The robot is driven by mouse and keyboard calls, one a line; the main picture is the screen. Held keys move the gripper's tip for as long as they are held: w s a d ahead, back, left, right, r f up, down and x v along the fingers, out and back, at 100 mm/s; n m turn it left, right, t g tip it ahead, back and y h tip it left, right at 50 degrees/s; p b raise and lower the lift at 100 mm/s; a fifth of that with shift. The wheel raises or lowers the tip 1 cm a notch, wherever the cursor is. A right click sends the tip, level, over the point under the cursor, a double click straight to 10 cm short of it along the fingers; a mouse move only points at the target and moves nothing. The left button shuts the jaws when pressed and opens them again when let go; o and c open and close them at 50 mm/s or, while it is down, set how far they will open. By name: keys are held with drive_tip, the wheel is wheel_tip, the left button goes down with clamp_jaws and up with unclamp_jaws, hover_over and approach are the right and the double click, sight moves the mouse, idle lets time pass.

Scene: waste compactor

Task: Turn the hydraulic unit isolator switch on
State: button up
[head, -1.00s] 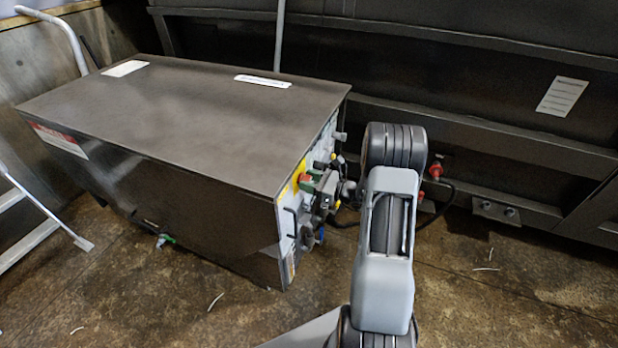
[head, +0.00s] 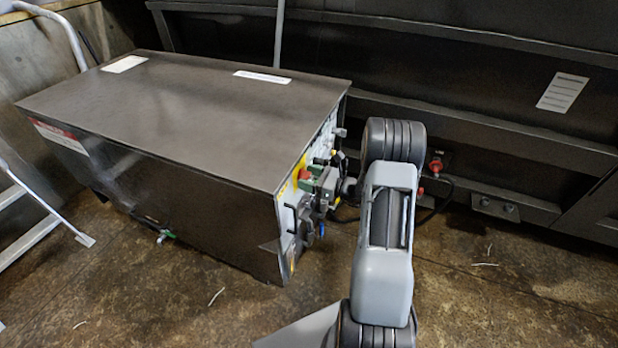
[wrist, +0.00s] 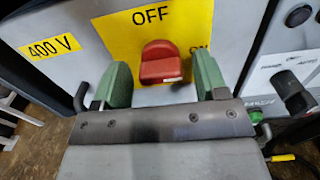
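The red isolator switch (wrist: 161,63) sits on a yellow plate (wrist: 200,18) marked OFF above it. An ON mark at its right is partly hidden by a finger. The red handle looks roughly upright, on the OFF side. My gripper (wrist: 160,78) is open, with one green finger left of the handle and one right of it. Gaps show between handle and fingers; how deep the fingertips reach is unclear. In the head view the switch (head: 305,174) is a small red spot on the end face of the dark hydraulic unit (head: 190,110), with my gripper (head: 318,183) beside it.
A black handle (wrist: 82,96) stands left of the switch, below a 400 V label (wrist: 50,46). A panel with a black selector knob (wrist: 290,92) is at the right. Cables and fittings crowd the unit's end. Open floor (head: 480,290) lies at the right.

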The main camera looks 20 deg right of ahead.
drive_tip(key=v, duration=1.4)
idle(0.4)
